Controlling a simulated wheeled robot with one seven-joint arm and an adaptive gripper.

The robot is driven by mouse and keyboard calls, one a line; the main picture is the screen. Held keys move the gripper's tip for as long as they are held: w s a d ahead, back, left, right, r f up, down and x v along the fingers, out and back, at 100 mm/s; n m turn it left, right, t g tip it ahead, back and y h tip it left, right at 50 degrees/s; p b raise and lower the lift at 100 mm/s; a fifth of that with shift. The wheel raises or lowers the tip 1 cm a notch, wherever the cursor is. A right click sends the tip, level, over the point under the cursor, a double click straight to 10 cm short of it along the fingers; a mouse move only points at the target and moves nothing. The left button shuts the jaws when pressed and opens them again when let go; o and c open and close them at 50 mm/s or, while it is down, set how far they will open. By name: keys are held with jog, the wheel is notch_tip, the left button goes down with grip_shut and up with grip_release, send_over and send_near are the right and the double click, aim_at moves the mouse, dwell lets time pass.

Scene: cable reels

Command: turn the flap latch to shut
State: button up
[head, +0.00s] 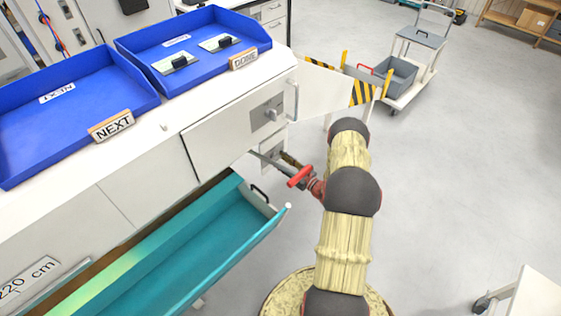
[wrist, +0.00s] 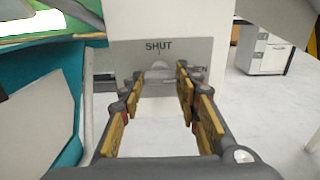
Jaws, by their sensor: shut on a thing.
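The flap latch (wrist: 158,76) is a small grey handle on a grey plate (wrist: 180,50) in the wrist view. The plate reads SHUT at the top, with a tick under the word. Lettering ending in EN shows to the right, partly hidden by a finger. My gripper (wrist: 157,80) is shut on the latch, one yellow-and-dark finger on each side. The handle lies roughly across the gap between the fingertips. Its exact pointing is hard to tell. In the head view my gripper (head: 272,159) reaches the cabinet's end, and the latch is mostly hidden there.
A teal drawer (head: 225,235) stands pulled out left of my arm. Above is a cabinet door with another knob plate (head: 266,114) and a bar handle (head: 295,100). Blue trays (head: 60,115) sit on the worktop.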

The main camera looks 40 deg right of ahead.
jog(key=shift+c, duration=1.1)
jog(key=shift+f+n, duration=0.1)
jog(key=shift+n, duration=0.3)
jog(key=shift+n+b, duration=4.25)
jog(key=shift+n, duration=4.35)
jog(key=o, duration=1.2)
jog(key=shift+c, duration=0.2)
